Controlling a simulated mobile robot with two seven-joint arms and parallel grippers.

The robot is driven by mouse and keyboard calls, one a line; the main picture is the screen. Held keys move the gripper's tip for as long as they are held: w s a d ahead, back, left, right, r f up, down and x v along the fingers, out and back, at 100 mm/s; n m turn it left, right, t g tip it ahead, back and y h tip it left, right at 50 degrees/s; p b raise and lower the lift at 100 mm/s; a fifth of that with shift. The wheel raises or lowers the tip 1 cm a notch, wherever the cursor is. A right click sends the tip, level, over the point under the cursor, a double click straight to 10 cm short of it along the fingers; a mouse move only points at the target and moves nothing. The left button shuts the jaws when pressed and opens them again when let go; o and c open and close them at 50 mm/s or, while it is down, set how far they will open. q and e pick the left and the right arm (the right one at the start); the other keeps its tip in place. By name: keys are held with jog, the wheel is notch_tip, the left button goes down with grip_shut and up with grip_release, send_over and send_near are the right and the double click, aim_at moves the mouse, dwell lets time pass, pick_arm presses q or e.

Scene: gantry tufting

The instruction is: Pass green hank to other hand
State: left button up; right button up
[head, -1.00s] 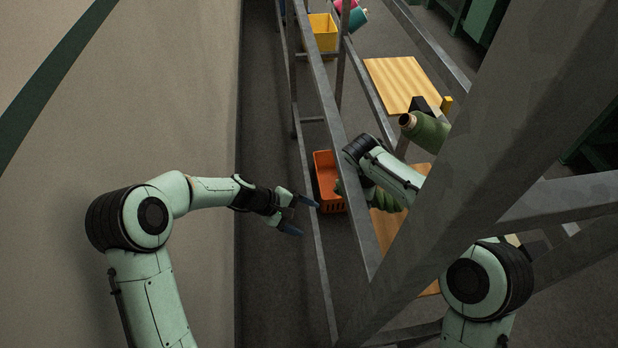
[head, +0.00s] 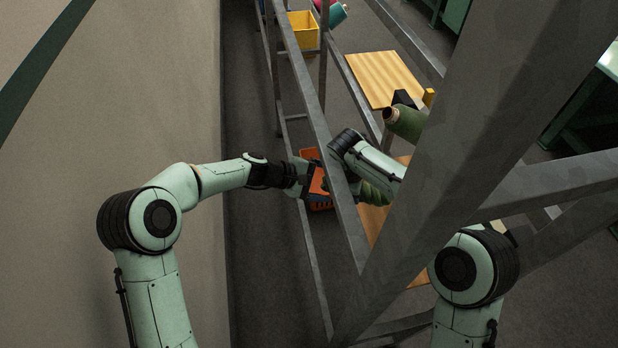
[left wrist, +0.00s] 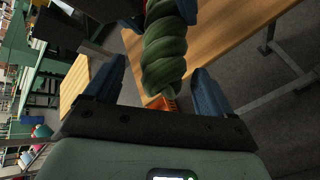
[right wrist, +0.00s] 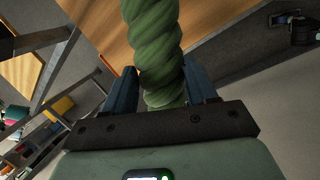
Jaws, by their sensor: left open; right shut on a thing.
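The green hank (left wrist: 165,50) is a thick twisted bundle. In the left wrist view it hangs between the spread fingers of my left gripper (left wrist: 158,88), which is open, with a gap to the finger on each side. In the right wrist view the hank (right wrist: 153,45) runs down between the fingers of my right gripper (right wrist: 160,88), which is shut on it. My right gripper is mostly hidden there.
Grey metal beams (head: 322,130) cross between and in front of my arms. An orange crate (head: 320,204) lies below the left gripper. A green yarn cone (head: 407,122), a wooden board (head: 385,78) and a yellow bin (head: 303,32) stand beyond.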

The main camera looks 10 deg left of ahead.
pick_arm(q)
jog(key=shift+x, duration=1.5)
jog(key=c, duration=1.1)
pick_arm(e)
jog(key=o, duration=1.2)
jog(key=shift+c, duration=0.2)
jog(key=v, duration=1.2)
